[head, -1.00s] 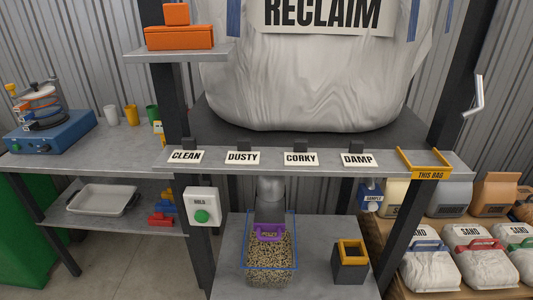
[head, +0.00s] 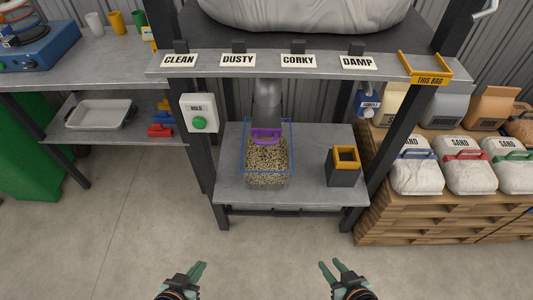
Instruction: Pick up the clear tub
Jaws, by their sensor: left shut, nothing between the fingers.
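The clear tub (head: 268,171) stands on the low grey shelf under the hopper's grey spout. It has a blue rim, a purple piece at its back side and is filled with speckled tan and dark granules. My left gripper (head: 203,265) is at the bottom of the head view, left of centre, over the floor and well in front of the shelf. Its green fingers are together and hold nothing. My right gripper (head: 330,263) is at the bottom right of centre, also short of the shelf. Its fingers are apart and empty.
A dark box with a yellow rim (head: 343,167) stands right of the tub on the shelf (head: 235,190). A grey spout (head: 267,103) hangs behind the tub. A HOLD box with green button (head: 199,113) is on the left post. Sand bags (head: 417,177) sit on pallets at right. Floor in front is clear.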

